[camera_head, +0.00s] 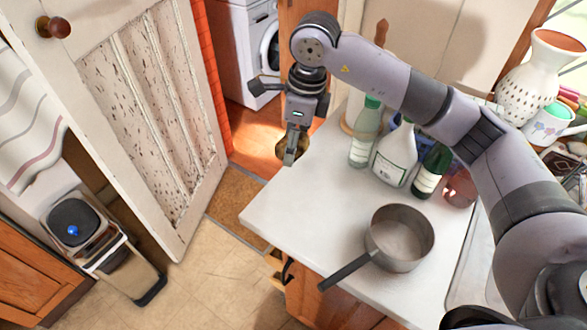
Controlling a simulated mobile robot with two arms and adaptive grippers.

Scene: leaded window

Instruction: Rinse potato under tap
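My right arm comes in from the right and reaches across above the counter. Its gripper (293,148) points down near the counter's far left corner. It appears shut on a small brownish-yellow potato (302,149), which the fingers partly hide. The potato seems to be held in the air near the counter's edge. No tap shows in this view. A pale recessed edge that may be the sink (468,270) shows at the right, partly covered by my arm. My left gripper is not in view.
A grey saucepan (400,238) stands on the white counter (310,205), its handle toward the front edge. Several bottles, including a white spray bottle (395,158), stand behind it, close under my arm. A patterned vase (540,75) stands far right. The counter's left part is clear.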

